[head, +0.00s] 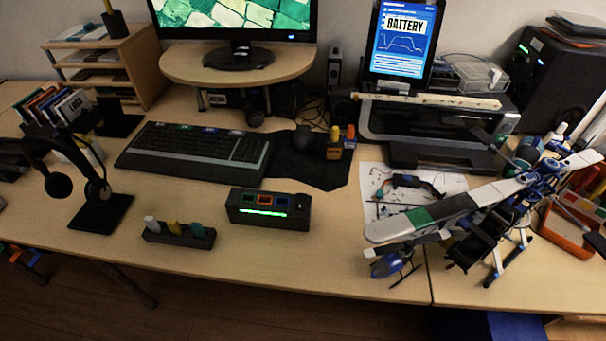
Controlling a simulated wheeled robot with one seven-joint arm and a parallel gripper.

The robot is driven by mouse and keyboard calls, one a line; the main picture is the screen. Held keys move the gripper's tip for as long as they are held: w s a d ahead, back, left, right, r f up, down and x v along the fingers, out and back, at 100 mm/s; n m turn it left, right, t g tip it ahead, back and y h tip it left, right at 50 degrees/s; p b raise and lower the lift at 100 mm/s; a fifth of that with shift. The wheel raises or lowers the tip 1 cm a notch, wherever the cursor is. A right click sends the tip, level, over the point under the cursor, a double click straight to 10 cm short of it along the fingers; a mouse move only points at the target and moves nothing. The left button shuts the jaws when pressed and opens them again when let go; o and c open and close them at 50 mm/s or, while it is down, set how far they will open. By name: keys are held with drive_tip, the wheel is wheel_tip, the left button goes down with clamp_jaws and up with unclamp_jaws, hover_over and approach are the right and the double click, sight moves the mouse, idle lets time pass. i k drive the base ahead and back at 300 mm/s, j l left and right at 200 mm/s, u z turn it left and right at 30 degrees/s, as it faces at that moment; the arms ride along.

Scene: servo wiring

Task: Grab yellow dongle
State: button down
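A small black holder (180,239) lies near the front edge of the desk, left of centre. My gripper is not in view.
A headphone stand (101,209) is left of the holder, and a keyboard (195,150) lies behind it. A model helicopter (440,212) fills the right side. Bare desk lies around the holder.

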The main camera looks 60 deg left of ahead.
sight(175, 226)
drive_tip(key=u, duration=2.75)
drive_tip(key=l+u, duration=0.25)
drive_tip(key=u, duration=0.15)
drive_tip(key=l+u, duration=0.2)
drive_tip(key=u, duration=0.2)
drive_tip(key=k, duration=0.05)
